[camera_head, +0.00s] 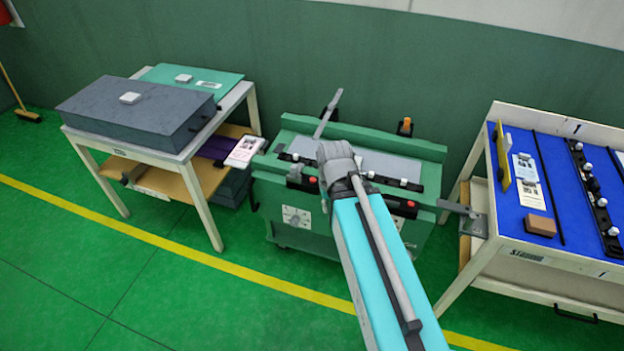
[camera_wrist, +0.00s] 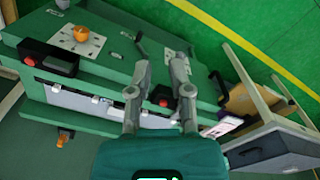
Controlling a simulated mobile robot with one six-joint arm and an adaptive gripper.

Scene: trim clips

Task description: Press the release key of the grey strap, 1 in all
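A green workstation (camera_head: 300,222) with a grey top panel stands in the middle of the head view. Black blocks with red keys sit along its near edge; one red key (camera_head: 403,182) shows right of my arm. In the wrist view, one red key (camera_wrist: 28,61) is at the left, and another red key (camera_wrist: 163,103) lies between my fingers in the picture. A grey strap-like bar (camera_head: 327,115) rises at the back left of the station. I cannot tell which key belongs to the grey strap. My gripper (camera_wrist: 161,55) is open and empty over the station; contact cannot be judged.
A white table (camera_head: 150,153) with a dark grey box (camera_head: 130,108) stands at the left. A blue-topped table (camera_head: 545,180) with black strips stands at the right. Orange knobs (camera_head: 405,126) project from the station. Green floor (camera_head: 110,270) lies clear in front.

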